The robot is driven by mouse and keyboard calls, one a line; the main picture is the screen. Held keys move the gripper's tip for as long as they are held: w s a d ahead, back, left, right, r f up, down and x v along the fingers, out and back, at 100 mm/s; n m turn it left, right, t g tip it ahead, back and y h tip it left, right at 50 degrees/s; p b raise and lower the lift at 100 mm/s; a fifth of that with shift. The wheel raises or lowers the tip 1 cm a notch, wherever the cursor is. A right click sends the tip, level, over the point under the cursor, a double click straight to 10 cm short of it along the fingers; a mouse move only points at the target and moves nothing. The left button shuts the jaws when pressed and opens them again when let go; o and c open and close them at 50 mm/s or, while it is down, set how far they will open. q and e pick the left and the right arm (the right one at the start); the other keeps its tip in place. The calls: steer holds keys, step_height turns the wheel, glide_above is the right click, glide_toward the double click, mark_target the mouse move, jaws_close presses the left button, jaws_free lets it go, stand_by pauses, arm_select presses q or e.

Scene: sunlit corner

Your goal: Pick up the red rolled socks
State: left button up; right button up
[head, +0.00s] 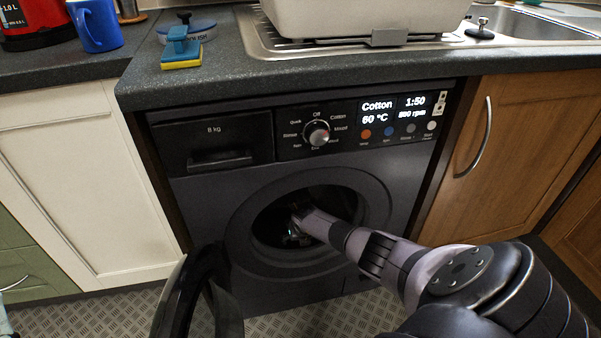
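The red rolled socks are not visible in the head view. A dark washing machine (194,198) stands under the counter with its round door (176,309) swung open to the lower left. My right arm comes in from the lower right and reaches into the drum opening (268,222). My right gripper (292,238) is inside the dark drum, partly hidden by the arm and shadow. Its fingers are too small and dark to read. What lies in the drum around it cannot be made out.
The drum's rim (374,196) surrounds my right arm closely. The open door stands out over the patterned floor (120,312). On the counter (235,72) are a blue mug (98,27), a blue and yellow sponge (182,56) and a white basin (365,17).

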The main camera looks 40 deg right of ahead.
steer(key=shift+w+d+f, duration=0.1)
steer(key=shift+w+f, duration=0.05)
steer(key=shift+f, duration=0.25)
arm_select(q)
steer(key=shift+s+a+r+t+h, duration=0.15)
steer(key=shift+s+r+t+h, duration=0.45)
steer(key=shift+s+r+t, duration=0.5)
steer(key=shift+s, duration=0.15)
arm_select(e)
steer(key=shift+c, duration=0.4)
steer(key=c, duration=0.9)
steer(key=shift+r, duration=0.1)
